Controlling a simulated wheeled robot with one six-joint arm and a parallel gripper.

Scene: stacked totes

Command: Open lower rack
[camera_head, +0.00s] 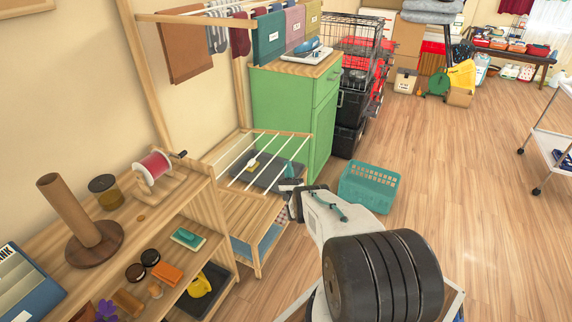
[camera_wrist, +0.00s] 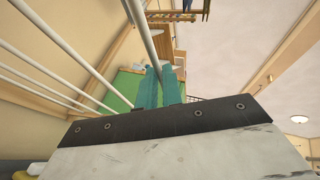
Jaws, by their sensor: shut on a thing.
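The lower rack (camera_head: 246,131) is a light wooden frame with several white rods, standing out from the wall beside the green cabinet. In the wrist view, white rods (camera_wrist: 45,75) cross the left side. My gripper (camera_head: 289,172) is at the rack's right end, away from the wall. In the wrist view its teal fingers (camera_wrist: 160,82) are shut around one pale rod (camera_wrist: 142,32) that runs away between them. The exact grip on the rod is partly hidden by the fingers.
A green cabinet (camera_head: 290,105) stands just behind the rack. A teal basket (camera_head: 370,187) is on the floor to the right. A wooden shelf unit (camera_head: 185,212) is nearer left. Open floor lies right.

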